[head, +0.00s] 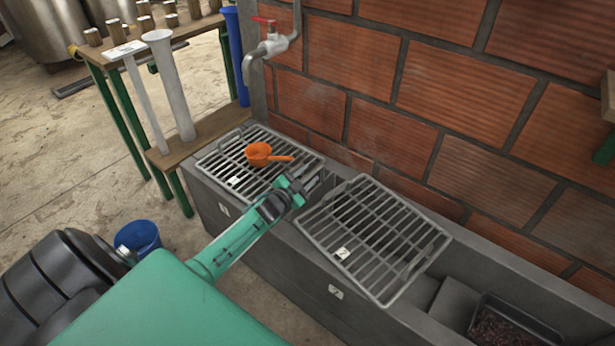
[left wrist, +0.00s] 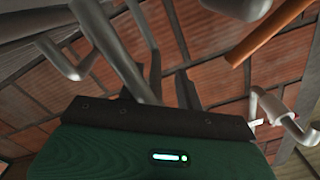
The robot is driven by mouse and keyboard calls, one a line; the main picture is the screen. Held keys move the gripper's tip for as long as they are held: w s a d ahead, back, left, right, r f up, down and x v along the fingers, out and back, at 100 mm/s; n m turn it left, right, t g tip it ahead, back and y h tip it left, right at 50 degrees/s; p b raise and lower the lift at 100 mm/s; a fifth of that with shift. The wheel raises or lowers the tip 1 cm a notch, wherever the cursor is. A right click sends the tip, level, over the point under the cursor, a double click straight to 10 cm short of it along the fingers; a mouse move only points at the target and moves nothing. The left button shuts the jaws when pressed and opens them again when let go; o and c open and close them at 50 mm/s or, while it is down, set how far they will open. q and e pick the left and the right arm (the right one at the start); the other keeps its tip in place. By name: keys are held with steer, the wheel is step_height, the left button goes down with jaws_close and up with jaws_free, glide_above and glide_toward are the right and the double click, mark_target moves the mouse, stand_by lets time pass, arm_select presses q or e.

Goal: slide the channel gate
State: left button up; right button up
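My left gripper (head: 297,187) reaches in from the left, over the inner edge of the left grate (head: 222,163) and the gap between the two grates. A grey metal piece (head: 314,181) at its tips may be the channel gate; the gripper and the grates hide most of it. In the left wrist view, the dark fingers (left wrist: 170,85) stand close together among grey metal rods (left wrist: 110,50). I cannot tell whether they hold anything. The right grate (head: 375,235), tagged 2, lies tilted over the trough. My right gripper is not in view.
A pipe with a red-handled tap (head: 272,43) and a brick wall (head: 440,90) stand behind the trough (head: 345,313). A blue bucket (head: 138,237) sits on the floor at left.

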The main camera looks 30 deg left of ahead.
arm_select(q)
steer(key=shift+d, duration=0.15)
steer(key=shift+s, duration=0.1)
